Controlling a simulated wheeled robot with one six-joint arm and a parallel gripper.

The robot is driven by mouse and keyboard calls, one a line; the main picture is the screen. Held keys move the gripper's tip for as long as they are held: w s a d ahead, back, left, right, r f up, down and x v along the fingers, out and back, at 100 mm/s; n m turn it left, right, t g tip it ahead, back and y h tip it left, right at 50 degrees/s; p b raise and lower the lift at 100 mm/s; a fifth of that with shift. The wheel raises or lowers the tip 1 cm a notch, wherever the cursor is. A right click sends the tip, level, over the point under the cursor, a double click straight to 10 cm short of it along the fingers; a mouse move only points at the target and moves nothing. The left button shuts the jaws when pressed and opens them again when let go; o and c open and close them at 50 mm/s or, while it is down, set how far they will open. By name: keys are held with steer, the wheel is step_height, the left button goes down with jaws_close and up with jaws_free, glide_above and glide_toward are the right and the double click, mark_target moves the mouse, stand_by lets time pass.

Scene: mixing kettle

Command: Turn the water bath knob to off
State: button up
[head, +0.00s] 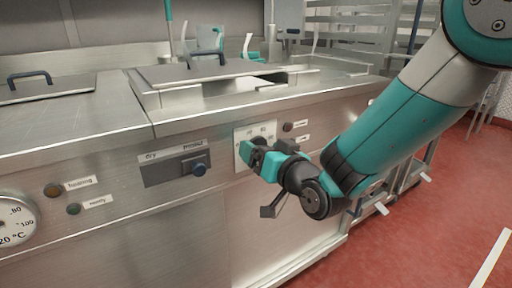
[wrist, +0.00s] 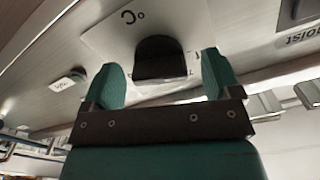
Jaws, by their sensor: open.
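A dark knob (wrist: 160,58) sits on a white plate (wrist: 115,38) marked °C in the wrist view. My gripper (wrist: 161,76) is open, with one teal finger on each side of the knob and a visible gap to each. In the head view my gripper (head: 262,156) is in front of the white scale plate (head: 241,134) on the steel front panel. There it hides the knob and much of the scale, so the pointer's setting cannot be read. I cannot tell how deep the knob sits between the fingers.
Indicator lamps (head: 287,127) sit right of the scale, and a thermometer dial (head: 14,222) is at far left. A lidded worktop (head: 110,112) overhangs the panel. Red floor (head: 440,220) is open at right.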

steer(key=b+v, duration=0.4)
steer(key=v, duration=0.2)
steer(key=shift+s+d, duration=0.2)
steer(key=s+d+f+n+g+h, duration=0.1)
steer(key=s+d+g+h, duration=0.1)
steer(key=s+d+g, duration=0.45)
steer(key=s+d+f+n+g+h, duration=0.1)
steer(key=s+g+h, duration=0.15)
steer(key=s, duration=0.65)
steer(key=s+d+f+n+g+h, duration=0.1)
steer(key=s+d+n+g, duration=0.15)
steer(key=s+g, duration=0.45)
step_height(320, 180, up, 35)
steer(key=t+p, duration=0.1)
steer(key=p, duration=3.4)
steer(key=shift+s+d+m, duration=0.4)
steer(key=shift+s+m, duration=0.05)
